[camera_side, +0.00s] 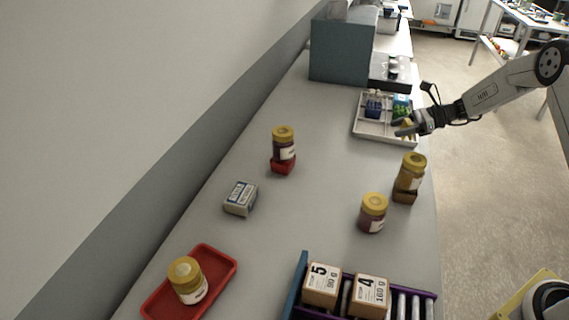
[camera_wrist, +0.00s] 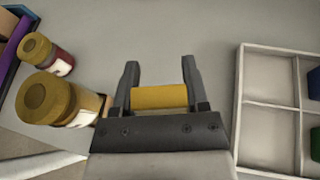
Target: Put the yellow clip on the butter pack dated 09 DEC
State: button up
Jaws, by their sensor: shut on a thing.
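My gripper (camera_side: 403,128) is shut on the yellow clip (camera_wrist: 160,97), which spans between its two fingers in the wrist view. In the side view the clip shows only as a small yellow patch (camera_side: 407,122) at the fingers, above the right part of the divided tray. A small grey-and-white pack with a printed label (camera_side: 240,198) lies on the left part of the table, well away from my gripper. It looks like a butter pack, but its date is too small to read. The pack is not in the wrist view.
The divided tray (camera_side: 370,132) holds blue and green items. Jars with yellow lids stand on a red block (camera_side: 283,168), a brown block (camera_side: 404,196), the bare table (camera_side: 372,213) and a red tray (camera_side: 222,284). A purple-railed rack (camera_side: 298,283) holds numbered boxes. The table's middle is clear.

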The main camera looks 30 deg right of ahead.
jog(key=w+a+r+n+g, duration=0.1)
jog(key=a+r, duration=0.1)
jog(key=a, duration=0.9)
jog(key=w+a+r, duration=0.2)
jog(key=a, duration=0.9)
jog(key=s+a+r, duration=0.1)
jog(key=s+a, duration=0.3)
jog(key=a, duration=0.5)
jog(key=s+a+r+g+y, duration=0.1)
jog(key=s+a, duration=0.3)
jog(key=a, duration=0.6)
jog(key=shift+s+r+n, duration=0.2)
jog(key=shift+n, duration=0.2)
jog(key=shift+w, duration=0.1)
send_over(235, 194)
jog(key=s, duration=0.1)
jog(key=f, duration=0.8)
jog(key=shift+s+d+f, duration=0.1)
jog(key=shift+d+f, duration=0.05)
jog(key=shift+d, duration=0.05)
jog(key=shift+w+a+f, duration=0.15)
jog(key=shift+w+f, duration=0.3)
jog(key=shift+f, duration=0.05)
